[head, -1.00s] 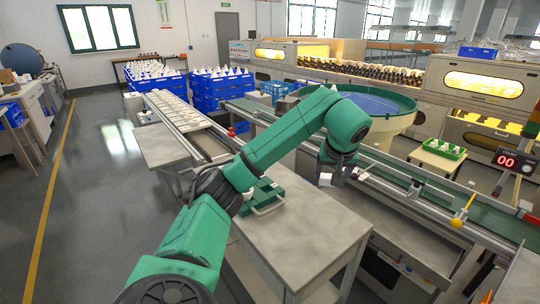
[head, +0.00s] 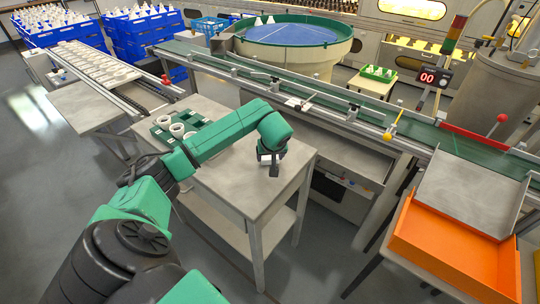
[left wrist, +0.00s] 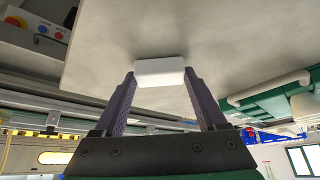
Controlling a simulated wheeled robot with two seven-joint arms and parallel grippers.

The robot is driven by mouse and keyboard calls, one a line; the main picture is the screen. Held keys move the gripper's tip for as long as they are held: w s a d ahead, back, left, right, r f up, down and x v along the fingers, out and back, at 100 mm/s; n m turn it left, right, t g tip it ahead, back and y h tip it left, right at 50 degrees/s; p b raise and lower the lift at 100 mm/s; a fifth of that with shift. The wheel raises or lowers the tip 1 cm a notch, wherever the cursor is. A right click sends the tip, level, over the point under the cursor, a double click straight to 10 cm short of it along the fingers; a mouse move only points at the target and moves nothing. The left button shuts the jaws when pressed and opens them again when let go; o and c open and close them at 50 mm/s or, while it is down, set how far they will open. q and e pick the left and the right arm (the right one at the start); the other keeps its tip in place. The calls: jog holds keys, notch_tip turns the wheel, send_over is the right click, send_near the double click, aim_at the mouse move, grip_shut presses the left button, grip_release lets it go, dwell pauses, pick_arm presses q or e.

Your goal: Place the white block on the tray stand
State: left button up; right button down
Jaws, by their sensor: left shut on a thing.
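The white block (left wrist: 160,72) is held between the two fingertips of my left gripper (left wrist: 158,82) in the left wrist view. In the head view my left gripper (head: 270,163) hangs over the right part of a grey metal table (head: 232,172), and the block is small there and partly hidden. In the left wrist view the block shows against the grey tabletop (left wrist: 230,45); whether it touches is unclear. A pale stand (head: 369,86) with a green tray (head: 378,74) of white bulbs stands beyond the conveyor. My right gripper is out of view.
A green tray (head: 160,135) with white rings sits on the table's left part. A green conveyor (head: 330,104) with rails runs behind the table. An orange bin (head: 450,255) is at the right. The front of the tabletop is bare.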

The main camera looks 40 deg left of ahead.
pick_arm(q)
jog(key=o, duration=0.9)
jog(key=shift+f, duration=0.1)
jog(key=o, duration=0.4)
jog(key=shift+r, duration=0.45)
jog(key=v, duration=1.1)
jog(key=shift+s+d+r, duration=0.15)
jog(key=shift+r, duration=0.05)
